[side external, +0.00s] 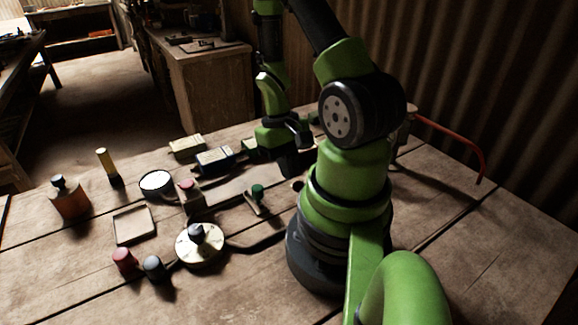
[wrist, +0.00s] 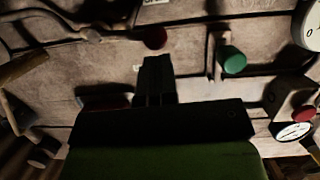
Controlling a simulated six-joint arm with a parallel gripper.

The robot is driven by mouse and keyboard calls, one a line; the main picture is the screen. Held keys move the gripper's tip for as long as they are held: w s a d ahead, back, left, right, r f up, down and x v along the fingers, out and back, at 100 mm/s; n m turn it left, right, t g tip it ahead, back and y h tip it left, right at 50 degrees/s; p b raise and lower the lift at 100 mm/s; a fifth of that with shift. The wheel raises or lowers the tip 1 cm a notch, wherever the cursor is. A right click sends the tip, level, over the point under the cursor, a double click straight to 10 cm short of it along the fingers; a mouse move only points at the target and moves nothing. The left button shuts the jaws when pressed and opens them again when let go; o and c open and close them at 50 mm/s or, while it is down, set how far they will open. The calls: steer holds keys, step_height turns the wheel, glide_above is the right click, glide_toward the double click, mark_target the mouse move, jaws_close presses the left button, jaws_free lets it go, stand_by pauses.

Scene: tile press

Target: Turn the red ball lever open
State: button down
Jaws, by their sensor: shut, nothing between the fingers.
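The red ball (wrist: 155,38) is at the top middle of the wrist view, on the end of a thin lever arm (wrist: 92,34) reaching left. I cannot make it out in the side external view, where my arm covers that area. My gripper (wrist: 157,66) is shut and empty, its dark fingertips just below the ball in the wrist picture. I cannot tell if they touch it. In the side external view my gripper (side external: 290,165) points down over the table behind my arm.
A green ball lever (wrist: 233,60) stands to the right of the red ball; it also shows in the side external view (side external: 258,190). A box with a red button (side external: 186,185), a round dial (side external: 200,245) and a square tray (side external: 134,225) are farther left. Several small items surround them.

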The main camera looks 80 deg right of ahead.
steer(key=shift+s+a+f+n, duration=0.1)
steer(key=shift+s+a+n, duration=0.35)
steer(key=shift+a+n, duration=0.2)
steer(key=shift+s+a, duration=0.2)
steer(key=shift+a, duration=0.1)
